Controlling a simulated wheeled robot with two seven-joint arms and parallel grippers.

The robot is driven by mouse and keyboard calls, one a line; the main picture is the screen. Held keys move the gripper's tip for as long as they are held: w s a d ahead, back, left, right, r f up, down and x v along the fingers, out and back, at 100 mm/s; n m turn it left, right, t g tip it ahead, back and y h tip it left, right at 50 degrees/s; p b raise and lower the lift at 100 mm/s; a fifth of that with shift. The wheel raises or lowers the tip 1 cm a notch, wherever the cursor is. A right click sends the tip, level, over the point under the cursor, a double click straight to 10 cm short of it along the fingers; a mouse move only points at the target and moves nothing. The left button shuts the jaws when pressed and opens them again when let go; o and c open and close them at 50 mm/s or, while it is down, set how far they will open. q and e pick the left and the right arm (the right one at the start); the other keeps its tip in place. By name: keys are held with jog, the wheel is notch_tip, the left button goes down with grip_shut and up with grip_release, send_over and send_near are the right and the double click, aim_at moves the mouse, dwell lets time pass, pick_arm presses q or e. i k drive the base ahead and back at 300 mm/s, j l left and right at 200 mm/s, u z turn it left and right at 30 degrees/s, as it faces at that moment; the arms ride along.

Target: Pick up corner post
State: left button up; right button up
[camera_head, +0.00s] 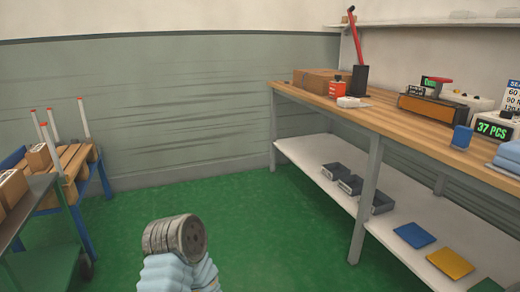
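Several slim white posts with red tips stand upright at the far left, around a low blue frame (76,205) with wooden slats. One post (84,120) stands at the back right of the frame. Another post (52,126) is farther left, and a third (37,125) is near the left edge. A post (48,145) in front leans slightly, and its foot is close to a small cardboard box. I cannot tell which of them is the corner post meant. Neither of my grippers shows; only a grey and pale blue part of my arm is at the bottom centre.
A green cart (40,240) with boxes stands at the lower left, close to the blue frame. A long wooden-topped workbench (400,122) with a lower shelf (330,152) runs along the right. The green floor (270,220) between them is clear.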

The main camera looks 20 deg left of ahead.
aim_at(53, 122)
jog(key=i+j+u, duration=0.55)
jog(key=i+u, duration=0.6)
jog(key=i, duration=0.25)
jog(key=i+u, duration=0.2)
jog(key=i, duration=0.4)
jog(key=i+l+u, duration=0.15)
jog(key=i, duration=0.4)
jog(key=i+l+u, duration=0.2)
jog(key=i, duration=0.35)
jog(key=i+l+u, duration=0.2)
jog(key=i+u, duration=0.2)
jog(key=i+l+u, duration=0.6)
jog(key=l+u, duration=0.15)
jog(key=i+l+u, duration=0.2)
jog(key=l+u, duration=0.2)
